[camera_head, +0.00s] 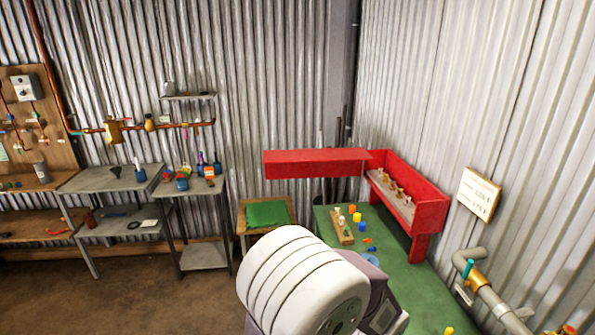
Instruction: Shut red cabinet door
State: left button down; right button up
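The red cabinet (430,215) is fixed along the corrugated wall at the right. Its front is open, and several small valve-like fittings (393,189) stand on a pale strip inside. The red cabinet door (315,163) stands wide open. It reaches out to the left from the cabinet's far end, apart from the cabinet's front. A white rounded link of my arm fills the lower middle of the view, in front of the door and left of the cabinet. Neither gripper shows, so I cannot see what they hold.
A green-topped table (400,275) below the cabinet carries a wooden block (341,228) and small coloured parts. A pipe with a teal-handled valve (468,268) is at lower right. Metal tables (107,179) stand at the left. Brown floor (150,295) is clear at lower left.

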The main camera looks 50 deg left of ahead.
aim_at(316, 167)
jog(key=i+j, duration=0.1)
jog(key=j, duration=0.45)
jog(key=i+j, duration=0.1)
jog(key=j, duration=0.45)
jog(key=i+j+u, duration=0.1)
jog(key=j, duration=0.45)
jog(key=i+j, duration=0.15)
jog(key=j, duration=0.4)
jog(key=i+j+u, duration=0.1)
jog(key=j, duration=0.45)
jog(key=i+j, duration=0.15)
jog(key=j, duration=0.4)
jog(key=i+j, duration=0.15)
jog(key=j, duration=0.4)
jog(key=i+j+u, duration=0.1)
jog(key=j, duration=0.45)
jog(key=i, duration=0.05)
